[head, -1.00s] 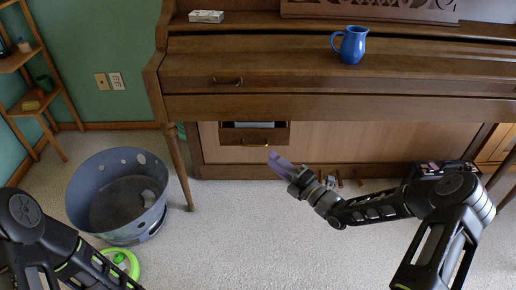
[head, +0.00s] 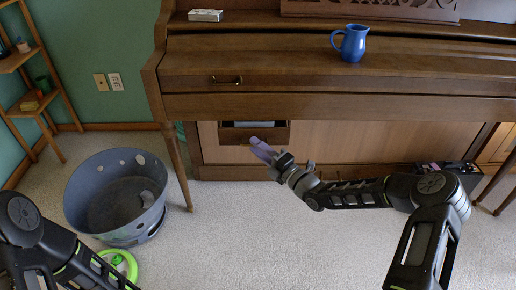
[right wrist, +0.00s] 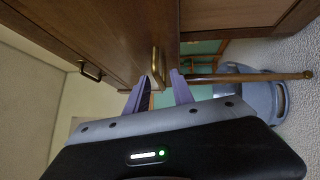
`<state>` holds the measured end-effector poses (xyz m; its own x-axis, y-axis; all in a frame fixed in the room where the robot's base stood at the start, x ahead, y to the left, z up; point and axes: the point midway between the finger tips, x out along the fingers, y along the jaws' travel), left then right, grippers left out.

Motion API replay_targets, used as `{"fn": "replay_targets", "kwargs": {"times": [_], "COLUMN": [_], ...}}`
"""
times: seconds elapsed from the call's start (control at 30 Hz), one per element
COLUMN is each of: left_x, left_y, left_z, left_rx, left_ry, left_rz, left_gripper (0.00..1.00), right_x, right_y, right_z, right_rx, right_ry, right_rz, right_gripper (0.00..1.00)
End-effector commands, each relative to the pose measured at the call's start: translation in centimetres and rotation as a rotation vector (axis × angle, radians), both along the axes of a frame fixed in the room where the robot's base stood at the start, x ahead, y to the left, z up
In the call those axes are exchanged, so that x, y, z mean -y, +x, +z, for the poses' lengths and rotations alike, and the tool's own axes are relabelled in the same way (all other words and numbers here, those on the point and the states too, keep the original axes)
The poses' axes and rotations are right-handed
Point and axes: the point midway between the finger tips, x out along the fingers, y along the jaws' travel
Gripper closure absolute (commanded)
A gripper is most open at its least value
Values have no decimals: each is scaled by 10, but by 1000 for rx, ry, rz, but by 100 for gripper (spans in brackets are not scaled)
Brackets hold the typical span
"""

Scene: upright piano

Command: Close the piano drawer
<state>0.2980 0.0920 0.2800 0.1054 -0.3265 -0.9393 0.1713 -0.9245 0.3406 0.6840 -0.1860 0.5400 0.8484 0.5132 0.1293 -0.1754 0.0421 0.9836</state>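The piano drawer (head: 280,133) is a small wooden box under the keyboard part of the piano (head: 330,105). It stands pulled out, with something pale inside. My right gripper (head: 256,147) is in front of the drawer's front, beside its handle, and partly covers it. In the right wrist view my right gripper (right wrist: 160,95) has its two purple fingers spread with a gap between them. A brass handle (right wrist: 157,68) shows just beyond the fingertips; I cannot tell if they touch it. My left arm shows at the lower left, but its gripper is out of view.
A blue pitcher (head: 350,43) and a small white box (head: 206,15) stand on the piano. A grey bin with holes (head: 112,195) is on the floor at left, near a piano leg (head: 178,165). A green ring (head: 122,265) lies in front. The carpet at centre is clear.

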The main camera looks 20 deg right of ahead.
Motion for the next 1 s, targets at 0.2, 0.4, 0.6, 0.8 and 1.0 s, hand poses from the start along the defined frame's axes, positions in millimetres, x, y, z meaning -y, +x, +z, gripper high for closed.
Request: {"fn": "replay_targets", "kwargs": {"times": [0.2,0.4,0.6,0.8,1.0], "left_x": [0,0,0,0,0], "left_y": [0,0,0,0,0], "left_z": [0,0,0,0,0], "left_rx": [0,0,0,0,0], "left_ry": [0,0,0,0,0], "left_rz": [0,0,0,0,0], "left_gripper": [8,8,8,8,8], "right_x": [0,0,0,0,0], "right_y": [0,0,0,0,0], "right_z": [0,0,0,0,0], "right_rx": [0,0,0,-1,-1], "right_ry": [0,0,0,0,0], "right_rz": [0,0,0,0,0], "right_gripper": [90,100,100,100,100]}}
